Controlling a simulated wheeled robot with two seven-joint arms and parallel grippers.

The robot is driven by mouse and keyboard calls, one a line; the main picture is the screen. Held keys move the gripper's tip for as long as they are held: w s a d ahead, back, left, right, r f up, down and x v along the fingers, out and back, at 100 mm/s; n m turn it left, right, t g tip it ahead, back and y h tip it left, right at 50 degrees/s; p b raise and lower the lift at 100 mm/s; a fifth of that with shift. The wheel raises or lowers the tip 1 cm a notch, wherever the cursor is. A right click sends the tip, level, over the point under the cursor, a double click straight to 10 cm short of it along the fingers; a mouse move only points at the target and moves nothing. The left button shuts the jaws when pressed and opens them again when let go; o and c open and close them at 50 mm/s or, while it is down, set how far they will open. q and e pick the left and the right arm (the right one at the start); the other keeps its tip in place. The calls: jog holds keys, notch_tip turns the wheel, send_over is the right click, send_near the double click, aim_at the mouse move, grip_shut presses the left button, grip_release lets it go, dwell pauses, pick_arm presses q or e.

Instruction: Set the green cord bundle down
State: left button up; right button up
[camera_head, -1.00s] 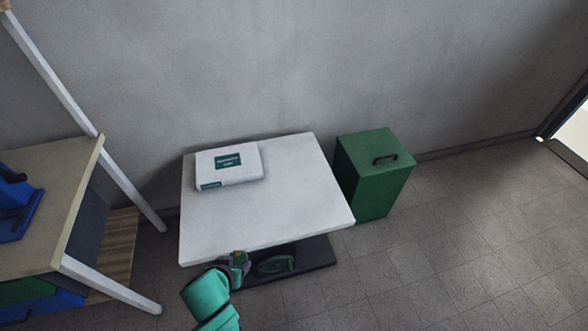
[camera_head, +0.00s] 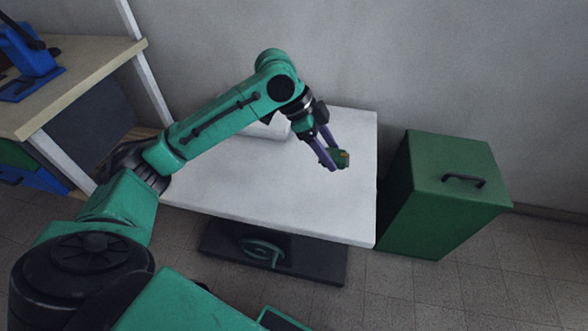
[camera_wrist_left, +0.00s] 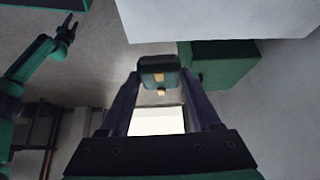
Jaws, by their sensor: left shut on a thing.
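My left gripper (camera_head: 328,158) is shut on the green cord bundle (camera_head: 343,159), a small dark green piece with an orange-tan mark. They are over the right part of the white tabletop (camera_head: 330,215) in the head view; the gap to the surface is hard to judge. In the left wrist view the bundle (camera_wrist_left: 158,72) sits between the fingertips and shows two tan spots. My right gripper (camera_wrist_left: 68,28) shows small and dark at the upper left of the left wrist view; its jaws are too small to read.
A white package (camera_head: 268,128) on the table is mostly hidden behind my left arm. A green bin (camera_head: 450,190) with a black handle stands right of the table. A green coil (camera_head: 262,249) lies on the table's dark base. A workbench (camera_head: 85,70) stands at left.

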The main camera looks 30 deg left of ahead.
pick_arm(q)
jog(key=b, duration=0.3)
send_near(328, 205)
jog(key=x, duration=0.4)
jog(key=shift+w+d+f, duration=0.1)
jog(key=shift+d, duration=0.5)
jog(key=shift+f, duration=0.35)
pick_arm(e)
jog(key=w+a+r, duration=0.1)
jog(key=w, duration=0.7)
jog(key=shift+w+r, duration=0.15)
jog(key=shift+r, duration=0.2)
jog(key=shift+a, duration=0.1)
pick_arm(q)
jog(key=shift+f, duration=0.4)
jog(key=o, duration=1.5)
jog(key=shift+c, duration=0.2)
